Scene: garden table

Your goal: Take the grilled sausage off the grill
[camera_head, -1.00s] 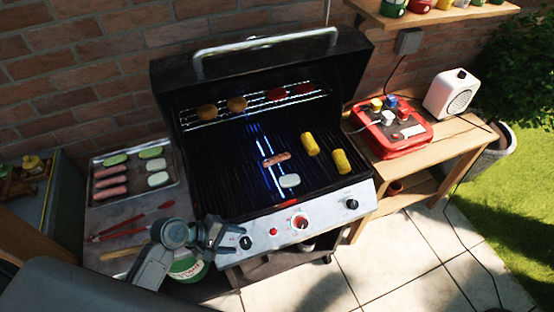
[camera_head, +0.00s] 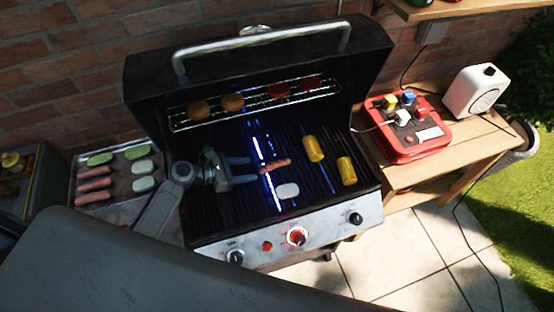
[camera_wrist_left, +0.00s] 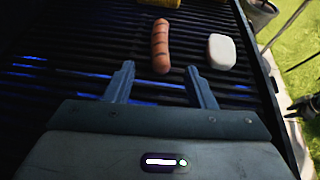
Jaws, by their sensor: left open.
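The grilled sausage (camera_head: 274,166) lies on the grill grate (camera_head: 238,205), near its middle, with dark grill marks across it. It also shows in the left wrist view (camera_wrist_left: 161,46), just beyond the fingertips and roughly in line with the gap between them. My left gripper (camera_head: 256,170) is open and empty over the grate, to the left of the sausage, its fingers pointing at the sausage's near end. In the left wrist view the open fingers (camera_wrist_left: 158,78) show apart from each other. My right gripper is not in view.
A white piece (camera_head: 288,190) lies close to the sausage. Yellow corn pieces (camera_head: 313,149) lie to its right. Buns and red pieces sit on the upper rack (camera_head: 255,103). The raised lid (camera_head: 260,65) stands behind. A tray (camera_head: 114,205) of food is left of the grill.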

